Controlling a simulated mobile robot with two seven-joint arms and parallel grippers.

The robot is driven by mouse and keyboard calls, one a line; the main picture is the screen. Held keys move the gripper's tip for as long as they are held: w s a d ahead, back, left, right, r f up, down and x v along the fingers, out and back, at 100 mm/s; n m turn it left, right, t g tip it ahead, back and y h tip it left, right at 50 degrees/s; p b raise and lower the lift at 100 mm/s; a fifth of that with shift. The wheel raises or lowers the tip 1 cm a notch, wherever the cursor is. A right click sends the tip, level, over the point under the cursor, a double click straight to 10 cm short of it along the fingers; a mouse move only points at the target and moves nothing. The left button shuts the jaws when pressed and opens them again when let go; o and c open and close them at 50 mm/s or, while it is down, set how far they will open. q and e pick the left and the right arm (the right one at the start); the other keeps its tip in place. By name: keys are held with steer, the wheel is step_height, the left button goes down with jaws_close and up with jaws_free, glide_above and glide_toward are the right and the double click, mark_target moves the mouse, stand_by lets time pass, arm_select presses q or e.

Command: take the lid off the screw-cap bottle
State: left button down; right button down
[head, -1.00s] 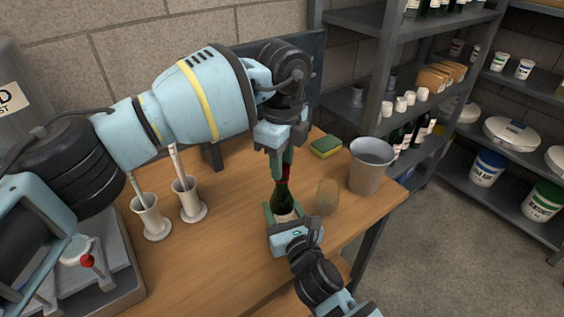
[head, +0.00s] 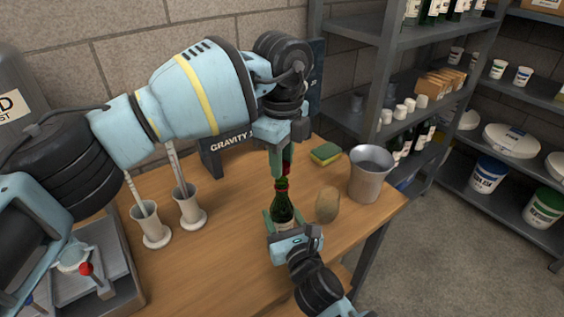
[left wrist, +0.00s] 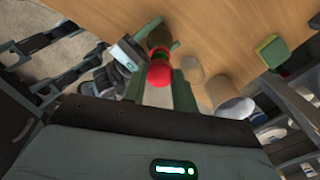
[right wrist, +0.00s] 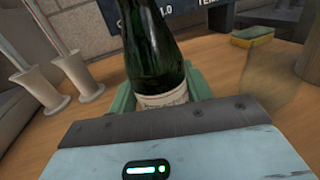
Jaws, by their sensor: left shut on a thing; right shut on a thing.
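The dark green screw-cap bottle (head: 283,208) stands upright near the table's front right part. It has a pale label and a red band at its neck. My right gripper (head: 283,218) is shut around its body; the right wrist view shows the bottle (right wrist: 152,50) between the green fingers. My left gripper (head: 282,165) points down above the bottle and is shut on the red lid (head: 287,168). The lid is above the bottle's neck, apart from it. The left wrist view shows the lid (left wrist: 160,74) with the neck behind it. The fingers partly hide the lid.
A tan rounded object (head: 327,206) stands close right of the bottle. Beyond it are a grey metal cup (head: 370,178) and a yellow-green sponge (head: 325,154). Two white holders (head: 152,232) (head: 191,212) with rods stand left. Shelving (head: 390,70) rises at the back right.

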arm_select(q)
steer(key=shift+r, duration=1.45)
arm_select(e)
steer(key=c, duration=0.6)
jaws_free()
arm_select(q)
steer(key=shift+r, duration=0.1)
arm_select(e)
steer(key=shift+s+d, duration=0.2)
steer(key=shift+s, duration=0.3)
arm_select(q)
steer(key=shift+r, duration=0.1)
arm_select(e)
steer(key=v, duration=1)
steer(key=shift+f, duration=0.1)
steer(key=shift+s+d, duration=0.15)
steer(key=shift+s, duration=0.35)
